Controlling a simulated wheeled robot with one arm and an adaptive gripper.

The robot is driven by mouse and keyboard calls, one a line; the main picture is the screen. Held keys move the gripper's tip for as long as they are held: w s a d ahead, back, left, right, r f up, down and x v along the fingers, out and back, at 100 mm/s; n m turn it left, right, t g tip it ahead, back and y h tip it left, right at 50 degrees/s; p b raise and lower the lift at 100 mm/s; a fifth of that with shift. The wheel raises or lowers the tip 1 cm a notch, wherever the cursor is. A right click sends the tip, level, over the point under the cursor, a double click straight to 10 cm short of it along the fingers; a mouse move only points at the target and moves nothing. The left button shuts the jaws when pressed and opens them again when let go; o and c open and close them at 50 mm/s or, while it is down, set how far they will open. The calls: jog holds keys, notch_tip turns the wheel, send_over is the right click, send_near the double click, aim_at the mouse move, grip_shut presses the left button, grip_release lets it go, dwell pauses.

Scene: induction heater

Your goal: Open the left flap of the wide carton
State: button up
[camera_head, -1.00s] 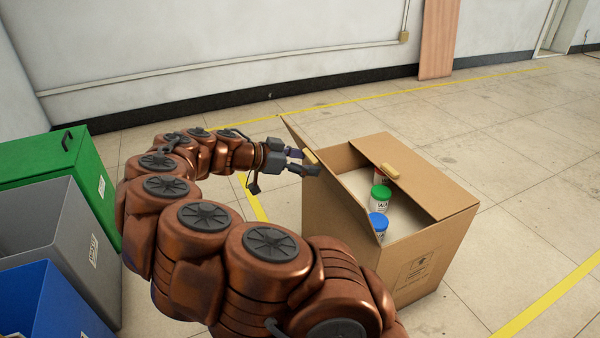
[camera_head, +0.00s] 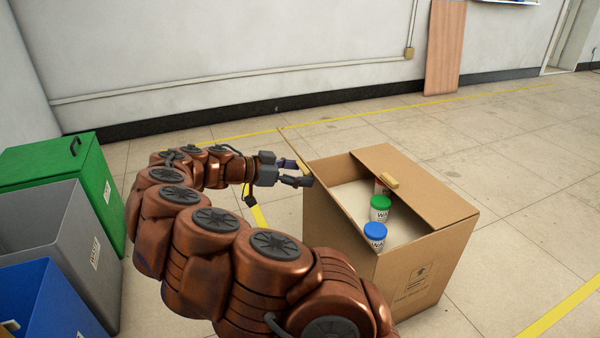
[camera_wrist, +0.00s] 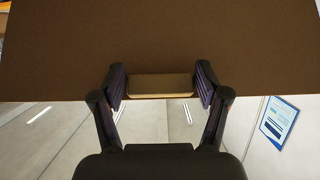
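The wide carton (camera_head: 405,283) stands open-topped on the floor in the head view. Its left flap (camera_head: 287,139) is raised and tilted outward to the left, seen nearly edge-on. In the wrist view the flap (camera_wrist: 160,40) fills the upper part as a dark brown panel. A small tan handle block (camera_wrist: 160,86) is on the flap; its end also shows in the head view (camera_head: 303,167). My gripper (camera_head: 306,174) is at the flap's outer side.
The carton's right flap (camera_head: 425,195) lies flat with its own handle (camera_head: 391,181). Jars with a blue lid (camera_head: 375,231) and green lid (camera_head: 380,203), and a partly hidden red one, show in the opening. Green (camera_head: 60,170), grey (camera_head: 50,235) and blue bins (camera_head: 45,300) stand left.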

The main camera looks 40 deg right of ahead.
jog(key=o, duration=0.4)
jog(key=shift+r, duration=0.1)
jog(key=v, duration=1.2)
